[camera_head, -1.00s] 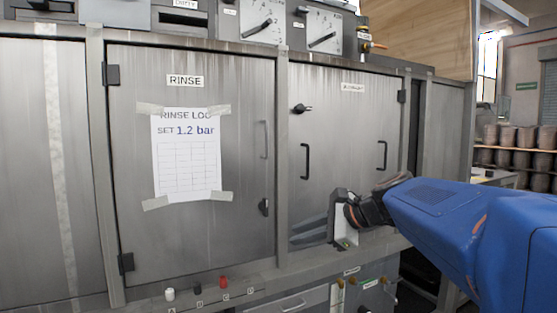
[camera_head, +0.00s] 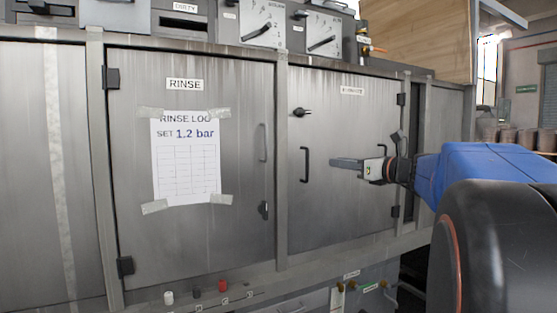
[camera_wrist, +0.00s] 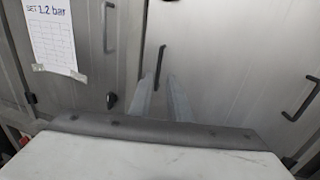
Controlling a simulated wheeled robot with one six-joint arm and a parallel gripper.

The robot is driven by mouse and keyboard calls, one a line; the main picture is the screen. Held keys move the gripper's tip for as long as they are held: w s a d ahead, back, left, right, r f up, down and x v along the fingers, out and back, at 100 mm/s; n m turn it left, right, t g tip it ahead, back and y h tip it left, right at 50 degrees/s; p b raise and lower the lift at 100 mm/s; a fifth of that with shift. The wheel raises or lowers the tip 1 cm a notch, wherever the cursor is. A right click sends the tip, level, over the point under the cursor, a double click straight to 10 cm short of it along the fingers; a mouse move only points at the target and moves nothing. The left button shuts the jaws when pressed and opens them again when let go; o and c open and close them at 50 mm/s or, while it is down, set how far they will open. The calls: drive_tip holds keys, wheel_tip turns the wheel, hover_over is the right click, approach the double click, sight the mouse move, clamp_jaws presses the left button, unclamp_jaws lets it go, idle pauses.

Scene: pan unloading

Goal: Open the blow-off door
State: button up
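The right-hand steel door (camera_head: 340,125) carries a small label (camera_head: 352,91) too blurred to read fully. It looks shut and flush with its frame. It has a dark knob (camera_head: 301,110) at upper left, a left bar handle (camera_head: 306,163) and a right bar handle (camera_head: 382,155). My gripper (camera_head: 338,162) is in front of this door, its fingers pointing left toward the left handle but apart from it. In the wrist view, my gripper's fingers (camera_wrist: 161,96) stand apart and empty, with the left handle (camera_wrist: 161,62) ahead between them. The right handle (camera_wrist: 299,101) is off to the right.
The RINSE door (camera_head: 235,95), with a taped log sheet (camera_head: 186,165), is shut to the left. A post (camera_head: 281,160) separates the doors. A ledge with small knobs (camera_head: 222,286) runs below, and dial boxes (camera_head: 323,35) sit above. Clear space lies before the doors.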

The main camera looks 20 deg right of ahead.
sight(307, 158)
drive_tip(key=x, duration=1.4)
drive_tip(key=shift+w+a+f, duration=0.1)
drive_tip(key=shift+w+a, duration=0.05)
drive_tip(key=shift+w, duration=0.15)
clamp_jaws()
